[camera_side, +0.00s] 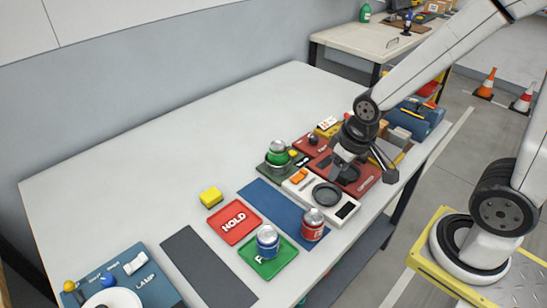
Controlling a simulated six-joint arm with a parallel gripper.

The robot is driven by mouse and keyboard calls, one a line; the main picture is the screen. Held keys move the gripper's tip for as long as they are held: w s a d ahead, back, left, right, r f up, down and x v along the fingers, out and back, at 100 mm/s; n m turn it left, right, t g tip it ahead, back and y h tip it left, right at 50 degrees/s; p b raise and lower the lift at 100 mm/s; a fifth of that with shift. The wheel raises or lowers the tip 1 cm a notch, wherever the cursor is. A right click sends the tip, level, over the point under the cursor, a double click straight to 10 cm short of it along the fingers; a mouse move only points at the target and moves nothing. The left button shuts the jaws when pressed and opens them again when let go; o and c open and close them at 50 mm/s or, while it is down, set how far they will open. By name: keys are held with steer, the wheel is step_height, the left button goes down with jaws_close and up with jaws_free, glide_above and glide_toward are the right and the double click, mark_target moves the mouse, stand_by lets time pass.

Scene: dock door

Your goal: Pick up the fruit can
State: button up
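Several cans are in view, and their labels are too small to tell which is the fruit can. A red can (313,225) with a silver top stands upright on the edge of a blue mat. A green can-like object (277,153) stands on a dark base farther back. My gripper (343,160) is above the red device (366,182) at the right, apart from the red and blue cans. Its fingers are small and partly hidden, so their opening is unclear.
A red "HOLD" tray (234,222) and a yellow block (211,197) lie left of the cans. A white scale (346,210) sits between the red can and my gripper. A lamp panel (153,270) is at the front left. The table's back left is clear.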

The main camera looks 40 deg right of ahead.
steer(key=o, duration=0.6)
steer(key=shift+r, duration=0.15)
steer(key=shift+w+v, duration=0.55)
steer(key=shift+v, duration=1.85)
steer(key=w+d+m+t+y, duration=0.2)
steer(key=w+d+m+y, duration=0.35)
steer(key=w+m, duration=0.5)
steer(key=w+d+m+t+y, duration=0.1)
steer(key=w+d+m+y, duration=0.45)
steer(key=m, duration=0.75)
steer(key=shift+y, duration=0.5)
steer(key=f, duration=0.3)
steer(key=w+a+f, duration=0.1)
steer(key=f, duration=0.3)
steer(key=w+f, duration=0.1)
steer(key=f, duration=0.3)
steer(key=shift+a+f, duration=0.1)
steer(key=shift+a, duration=0.25)
